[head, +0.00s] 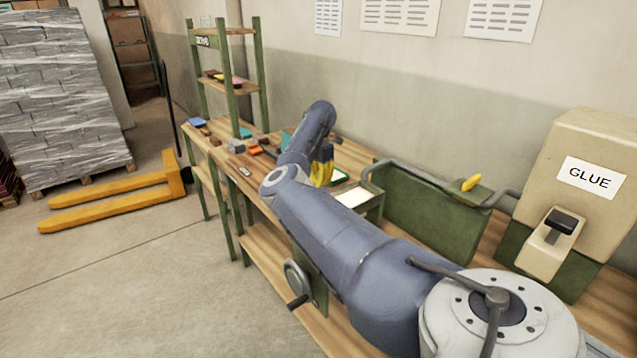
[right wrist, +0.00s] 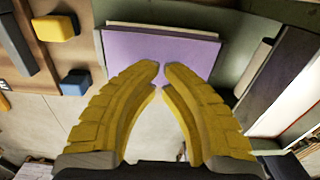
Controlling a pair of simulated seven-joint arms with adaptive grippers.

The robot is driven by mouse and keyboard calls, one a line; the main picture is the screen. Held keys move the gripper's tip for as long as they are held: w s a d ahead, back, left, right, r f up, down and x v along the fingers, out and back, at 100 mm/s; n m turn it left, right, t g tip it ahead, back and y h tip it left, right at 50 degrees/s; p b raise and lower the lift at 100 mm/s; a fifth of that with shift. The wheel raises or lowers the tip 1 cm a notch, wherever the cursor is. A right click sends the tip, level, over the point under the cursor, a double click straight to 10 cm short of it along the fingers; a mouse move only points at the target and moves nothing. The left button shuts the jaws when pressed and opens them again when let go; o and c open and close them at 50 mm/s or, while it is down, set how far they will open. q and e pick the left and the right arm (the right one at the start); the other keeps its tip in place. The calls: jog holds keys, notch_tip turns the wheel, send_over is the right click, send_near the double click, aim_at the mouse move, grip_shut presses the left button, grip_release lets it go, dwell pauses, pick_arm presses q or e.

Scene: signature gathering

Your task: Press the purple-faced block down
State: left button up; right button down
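The purple-faced block (right wrist: 165,52) shows in the right wrist view as a flat purple face with a pale layer along its top edge. My right gripper (right wrist: 162,67) has yellow fingers whose tips lie almost together, with a narrow gap and nothing between them. The tips overlap the purple face in the picture; I cannot tell whether they touch it. In the head view my right gripper (head: 322,170) is partly hidden by my arm, over the workbench (head: 262,243). The purple face is not visible there. My left gripper is not in view.
A green frame holding a pale sheet (head: 352,197) lies beside my right gripper. A glue dispenser (head: 588,185) stands at right. Small coloured pieces (head: 255,149) lie on the bench's far part. A shelf rack (head: 225,85) stands behind, and a yellow pallet jack (head: 110,195) on the floor.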

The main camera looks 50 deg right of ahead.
jog(key=shift+r, duration=2.25)
